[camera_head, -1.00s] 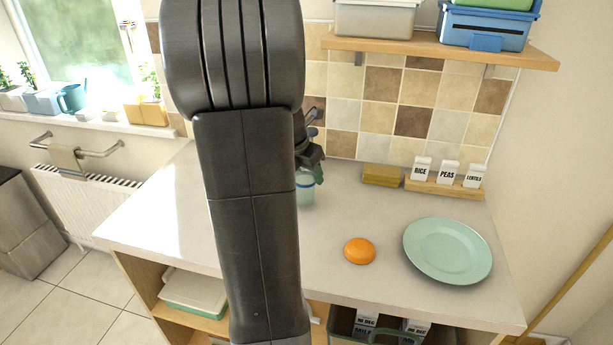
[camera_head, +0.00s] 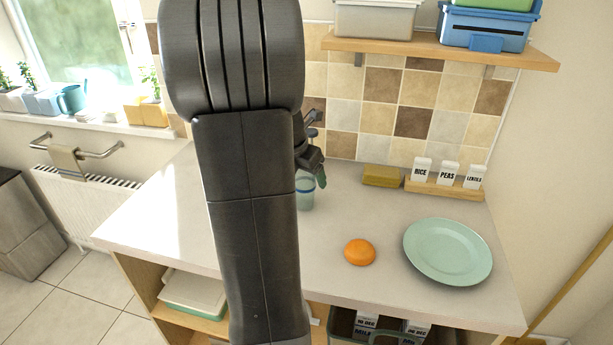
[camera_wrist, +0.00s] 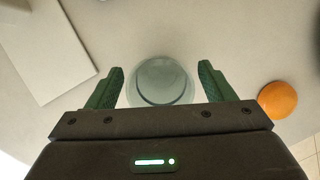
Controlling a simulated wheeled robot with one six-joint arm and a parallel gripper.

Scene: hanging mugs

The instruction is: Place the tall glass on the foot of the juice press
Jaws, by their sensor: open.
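The tall glass (camera_wrist: 160,80), clear and pale, stands on the worktop. The wrist view shows it from above, between the two green fingers of my gripper (camera_wrist: 160,82), with a small gap on each side. In the head view only part of the glass (camera_head: 305,192), with a blue band, shows beside my arm. There my gripper (camera_head: 319,178) is open at the glass, mostly hidden by my arm. I cannot identify the juice press; my arm covers much of the worktop. A pale flat slab (camera_wrist: 40,50) lies left of the glass in the wrist view; I cannot tell if it is the press's foot.
An orange round object (camera_head: 360,252) and a pale green plate (camera_head: 447,251) lie on the worktop (camera_head: 400,205) to the right. A yellow sponge-like block (camera_head: 381,176) and labelled cartons (camera_head: 447,174) stand along the tiled wall. A wooden shelf (camera_head: 440,50) with bins hangs above.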

